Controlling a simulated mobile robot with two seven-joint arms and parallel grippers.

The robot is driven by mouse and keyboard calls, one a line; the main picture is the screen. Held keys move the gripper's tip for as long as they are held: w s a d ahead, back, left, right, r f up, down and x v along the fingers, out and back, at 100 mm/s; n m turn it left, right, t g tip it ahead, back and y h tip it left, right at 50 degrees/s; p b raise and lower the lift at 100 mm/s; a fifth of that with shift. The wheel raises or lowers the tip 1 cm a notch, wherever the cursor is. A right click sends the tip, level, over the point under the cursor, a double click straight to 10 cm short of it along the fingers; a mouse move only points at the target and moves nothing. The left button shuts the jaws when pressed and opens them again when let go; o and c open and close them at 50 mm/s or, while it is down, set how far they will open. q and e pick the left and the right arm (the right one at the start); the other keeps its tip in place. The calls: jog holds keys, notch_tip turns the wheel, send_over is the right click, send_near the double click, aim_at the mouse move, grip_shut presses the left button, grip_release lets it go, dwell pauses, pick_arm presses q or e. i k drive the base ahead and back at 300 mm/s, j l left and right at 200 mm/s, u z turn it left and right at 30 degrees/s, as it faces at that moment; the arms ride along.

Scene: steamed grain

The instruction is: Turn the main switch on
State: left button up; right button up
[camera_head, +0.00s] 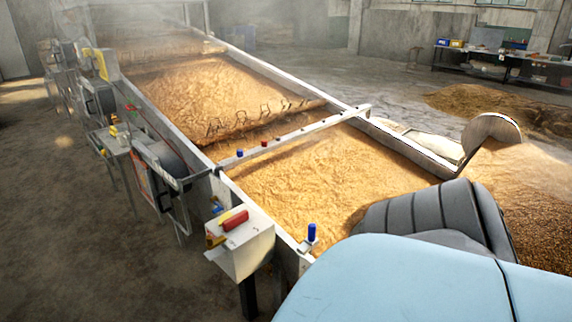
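A white control box (241,243) stands on a dark post at the near left corner of the long grain bed. A red block-shaped part (234,220), perhaps a switch, sits on its top, with yellow parts at its left side. Whether this is the main switch, and its on or off position, I cannot tell. Farther back along the bed's left side are a dark-faced box (166,176) and a yellow-and-grey box (105,65) that might also carry switches. Neither of my grippers is in view.
The metal-walled bed (330,182) is filled with steaming grain. A blue-capped post (311,233) stands on its near edge. A light blue curved surface (420,285) and a grey ribbed form (430,210) fill the lower right. Bare floor (60,230) lies open at left.

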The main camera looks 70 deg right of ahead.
aim_at(229, 220)
jog(key=z, duration=1.6)
jog(key=i+j+z, duration=0.4)
jog(key=i+j, duration=1.1)
